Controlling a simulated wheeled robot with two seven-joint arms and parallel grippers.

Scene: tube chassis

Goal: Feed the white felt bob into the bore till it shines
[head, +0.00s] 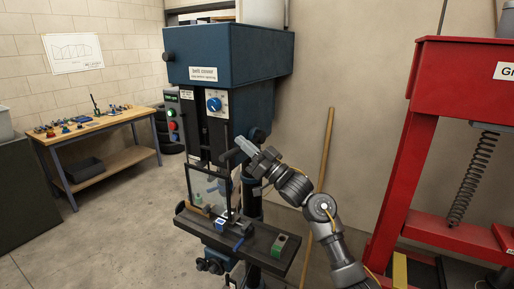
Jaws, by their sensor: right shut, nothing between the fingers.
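My right gripper (243,147) is shut and empty at the front of the blue drill press (228,52), beside its spindle area and above its work table. A clear guard panel (207,186) with a dark frame hangs there, left of the gripper. A small blue part (221,225) sits on the dark work table (262,247) below; I cannot tell whether it has the bore. A small pale green item (198,198) shows by the guard, too small to name. I cannot make out the white felt bob. My left gripper is not in view.
A green block (281,240) lies at the right of the work table. A control box (173,118) with red and green buttons is on the press's left. A red press frame (400,160) stands right, a wooden pole (325,150) by the wall, a workbench (100,125) back left.

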